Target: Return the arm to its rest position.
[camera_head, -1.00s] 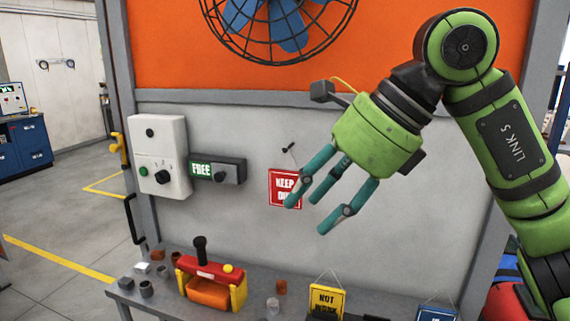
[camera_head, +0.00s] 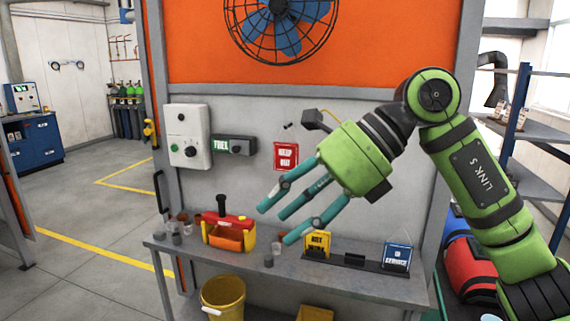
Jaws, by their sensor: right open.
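My right arm (camera_head: 477,178), green with dark joints, comes in from the right side of the head view. My right gripper (camera_head: 283,218) has teal fingers that are spread apart and empty. It hangs in the air in front of the grey wall panel, over the grey bench (camera_head: 210,262), pointing down and left. Its fingers show between the red-and-yellow toolbox and the yellow sign. My left gripper is not in view.
On the bench are a red-and-yellow toolbox (camera_head: 229,233), several small cups, a yellow sign (camera_head: 318,245) and a blue sign (camera_head: 397,257). A yellow bucket (camera_head: 223,297) stands below.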

